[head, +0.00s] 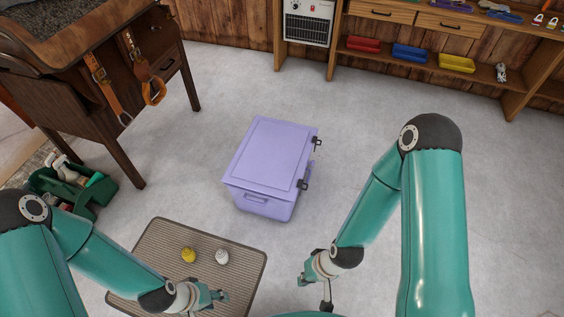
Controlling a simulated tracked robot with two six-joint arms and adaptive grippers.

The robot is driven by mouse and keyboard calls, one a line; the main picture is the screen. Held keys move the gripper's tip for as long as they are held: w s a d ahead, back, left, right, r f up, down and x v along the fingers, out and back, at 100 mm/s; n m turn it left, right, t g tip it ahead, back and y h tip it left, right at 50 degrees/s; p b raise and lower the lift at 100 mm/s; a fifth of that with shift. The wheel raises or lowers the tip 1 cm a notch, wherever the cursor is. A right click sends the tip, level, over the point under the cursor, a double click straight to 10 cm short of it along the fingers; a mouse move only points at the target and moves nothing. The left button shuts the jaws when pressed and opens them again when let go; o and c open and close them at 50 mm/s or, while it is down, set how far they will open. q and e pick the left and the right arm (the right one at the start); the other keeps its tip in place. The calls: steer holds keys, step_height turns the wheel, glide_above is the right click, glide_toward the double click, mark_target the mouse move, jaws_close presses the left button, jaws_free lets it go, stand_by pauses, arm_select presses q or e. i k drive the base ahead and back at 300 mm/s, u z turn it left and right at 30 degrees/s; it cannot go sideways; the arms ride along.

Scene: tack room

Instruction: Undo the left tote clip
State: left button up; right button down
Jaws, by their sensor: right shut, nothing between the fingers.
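A lilac tote (265,160) with a closed lid stands on the floor in the middle of the head view. Two dark clips sit along its right edge: a nearer clip (304,185) and a farther clip (317,141). The view does not make plain which one is called left. Both are too small to tell whether they are latched. My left gripper (220,296) is over the mat, in front of the tote and apart from it; its fingers are too small to read. My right gripper (303,281) is shut and empty, in front and right of the tote, touching nothing.
A ribbed mat (165,240) holds a yellow ball (188,255) and a white ball (222,256). A green caddy (98,195) stands left, beside a wooden cabinet (95,110) with hanging straps. A shelf (420,75) with coloured trays lines the back. Floor around the tote is clear.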

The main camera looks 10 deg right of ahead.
mark_target(301, 182)
steer(key=u, duration=0.05)
steer(key=i, duration=1)
